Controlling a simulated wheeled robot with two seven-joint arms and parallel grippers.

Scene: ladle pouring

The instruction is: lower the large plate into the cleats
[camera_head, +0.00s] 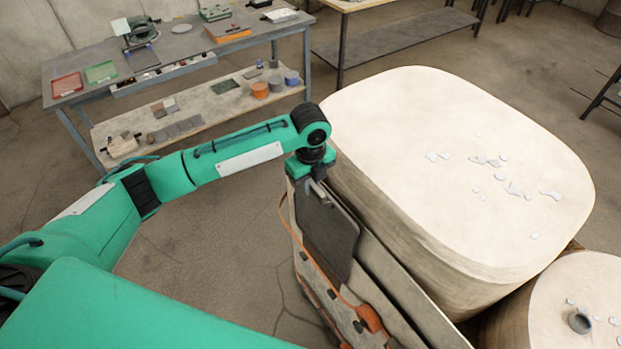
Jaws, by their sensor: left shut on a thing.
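My left arm comes in from the left, and my left gripper (317,187) points down at its end. It is shut on the top edge of a dark grey plate (328,235), which hangs upright. The plate is in front of a pale upright panel beside the large pale block. Small dark pieces on the panel below, perhaps the cleats (358,326), show near the plate's lower end. I cannot tell whether the plate touches them. My right gripper is not in view.
The large pale block (450,160) with flakes on top stands close on the right. A smaller round block (585,300) with a dark cup is at the lower right. An orange piece (370,318) and cable lie by the panel. A workbench (180,50) stands behind; floor between is clear.

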